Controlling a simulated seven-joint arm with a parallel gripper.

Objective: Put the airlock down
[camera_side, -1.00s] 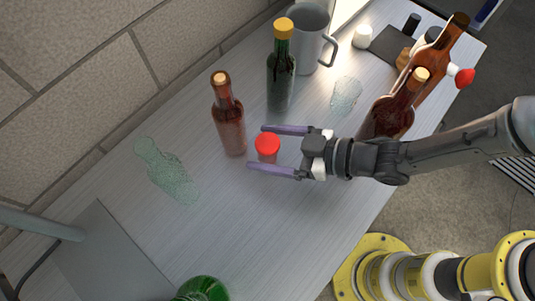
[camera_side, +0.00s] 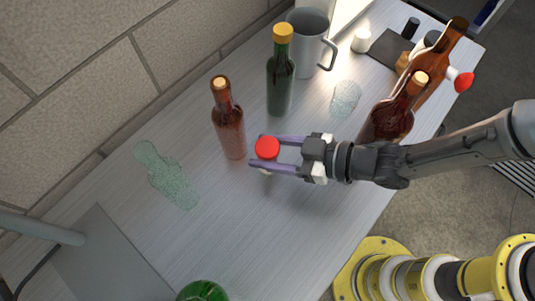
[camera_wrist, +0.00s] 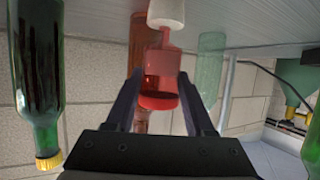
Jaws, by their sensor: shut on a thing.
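The airlock has a round red top (camera_side: 267,147) in the side view. In the wrist view, which is upside down, its clear red body (camera_wrist: 160,88) ends in a white bung (camera_wrist: 166,12) towards the table. My gripper (camera_side: 257,152) is shut on the airlock, with one purple finger on each side; its dark fingers (camera_wrist: 161,92) also flank the body in the wrist view. The airlock looks upright. Whether the bung touches the table cannot be told.
A brown bottle (camera_side: 230,130) stands close behind the airlock. A green bottle (camera_side: 281,85) and a grey jug (camera_side: 309,40) stand farther back. See-through bottle-like (camera_side: 168,178) and rounded (camera_side: 345,98) shapes show nearby. Brown bottles (camera_side: 387,119) stand at right. The table's front middle (camera_side: 265,225) is clear.

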